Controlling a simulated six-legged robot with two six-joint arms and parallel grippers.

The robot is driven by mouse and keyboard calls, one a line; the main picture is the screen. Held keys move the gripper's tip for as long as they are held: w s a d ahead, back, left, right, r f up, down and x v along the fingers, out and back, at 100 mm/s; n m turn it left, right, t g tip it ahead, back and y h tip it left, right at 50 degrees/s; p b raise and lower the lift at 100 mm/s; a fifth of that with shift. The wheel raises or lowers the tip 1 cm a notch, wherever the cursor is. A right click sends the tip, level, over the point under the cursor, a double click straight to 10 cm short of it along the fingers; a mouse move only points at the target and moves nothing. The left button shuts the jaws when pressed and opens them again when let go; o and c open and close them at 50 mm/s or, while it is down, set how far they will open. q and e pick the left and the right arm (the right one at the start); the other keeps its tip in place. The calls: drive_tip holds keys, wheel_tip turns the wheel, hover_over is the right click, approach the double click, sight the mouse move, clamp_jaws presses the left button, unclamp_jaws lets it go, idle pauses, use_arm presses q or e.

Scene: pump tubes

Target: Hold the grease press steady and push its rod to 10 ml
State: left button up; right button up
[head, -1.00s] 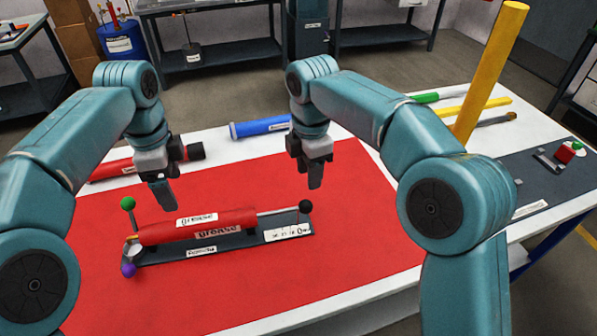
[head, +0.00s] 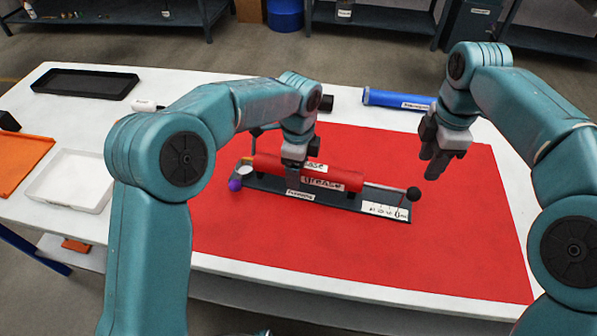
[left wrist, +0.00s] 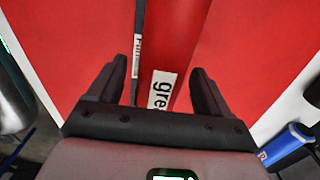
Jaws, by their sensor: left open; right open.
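The grease press lies on the red mat (head: 440,260). Its red barrel (head: 345,177), labelled "grease", rests on a dark base with a white scale (head: 384,211) at the right end. A thin rod with a black knob (head: 413,194) sticks out to the right. My left gripper (head: 296,178) is open over the barrel and hides part of it. In the left wrist view its open fingers (left wrist: 160,88) stand on either side of the barrel (left wrist: 172,45). Whether they touch it, I cannot tell. My right gripper (head: 434,160) is open and empty, above the mat behind the knob.
A purple ball (head: 236,185) sits at the press's left end. A blue tube (head: 397,98) lies behind the mat. A white tray (head: 65,178), an orange tray (head: 20,162) and a black tray (head: 85,83) are at the left. The mat's front is clear.

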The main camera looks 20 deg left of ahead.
use_arm(q)
drive_tip(key=shift+f, duration=1.25)
